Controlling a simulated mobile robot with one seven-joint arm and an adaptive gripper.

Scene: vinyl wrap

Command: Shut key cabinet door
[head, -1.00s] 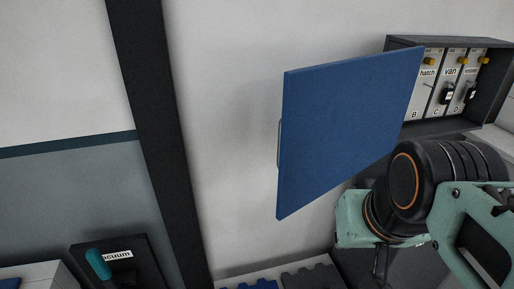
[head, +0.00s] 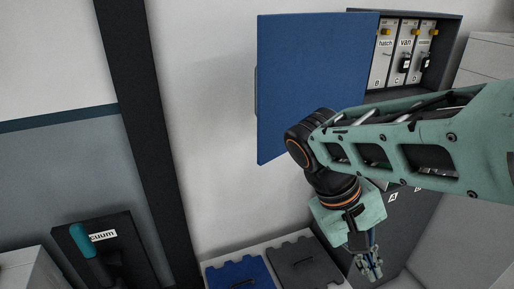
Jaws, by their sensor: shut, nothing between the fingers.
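The key cabinet (head: 455,50) is a dark box on the wall at the upper right of the head view. Its blue door (head: 305,80) stands wide open, swung out to the left, with a grey handle on its left edge. Inside are panels labelled hatch and van, with keys (head: 404,64) on hooks. My gripper (head: 372,268) points down, shut and empty, low in the view, below and right of the door. My arm crosses in front of the cabinet's lower part, and my wrist overlaps the door's lower right corner in the picture; I cannot tell whether they touch.
A blue mat (head: 240,274) and a dark grey mat (head: 300,264) lie on a light surface below the door. Bare wall (head: 205,100) is left of the door.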

